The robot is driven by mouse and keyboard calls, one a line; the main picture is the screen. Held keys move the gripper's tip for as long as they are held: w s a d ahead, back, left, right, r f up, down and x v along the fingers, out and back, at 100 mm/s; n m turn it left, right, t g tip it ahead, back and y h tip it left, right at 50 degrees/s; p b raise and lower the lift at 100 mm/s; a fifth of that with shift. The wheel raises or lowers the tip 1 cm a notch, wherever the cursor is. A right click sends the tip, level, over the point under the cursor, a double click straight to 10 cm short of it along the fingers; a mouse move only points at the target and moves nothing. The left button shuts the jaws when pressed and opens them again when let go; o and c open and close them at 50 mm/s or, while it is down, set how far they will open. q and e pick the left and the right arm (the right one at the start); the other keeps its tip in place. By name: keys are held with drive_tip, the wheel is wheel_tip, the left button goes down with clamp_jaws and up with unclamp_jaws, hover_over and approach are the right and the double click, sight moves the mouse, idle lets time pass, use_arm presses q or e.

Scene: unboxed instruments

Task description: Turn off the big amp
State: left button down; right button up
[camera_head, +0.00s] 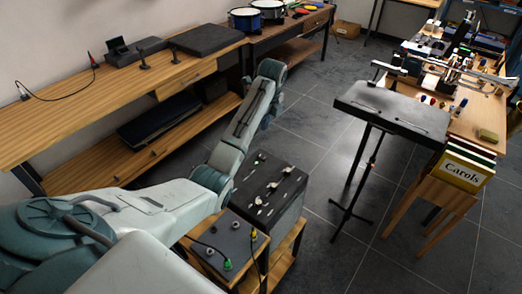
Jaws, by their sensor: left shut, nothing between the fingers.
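The big amp (287,186) is a large dark box right of my left arm. Its top carries several pale knobs or switches and a small green part near the back corner. Whether its switch is on or off is too small to tell. A smaller dark box (218,238) with knobs and green and yellow plugs stands in front of it. My left arm comes in from the lower left and bends up and back beside the big amp. My left gripper (265,122) is largely hidden by the arm, beyond the amp's far edge; it is shut and empty. My right gripper is out of view.
A wooden bench (60,125) with cases and a cable runs along the left wall. Drums (245,19) stand at the back. A black music stand (392,108) is to the right, near a cluttered wooden table (462,128) and a "Carols" book (463,171). Grey floor lies between.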

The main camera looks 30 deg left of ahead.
use_arm(q)
drive_tip(key=f, duration=0.1)
drive_tip(key=p, duration=0.1)
approach(260, 155)
drive_tip(key=f, duration=0.5)
drive_tip(key=shift+a+f, duration=0.15)
drive_tip(key=shift+a, duration=0.15)
drive_tip(key=shift+a+f, duration=0.1)
drive_tip(key=shift+f, duration=0.65)
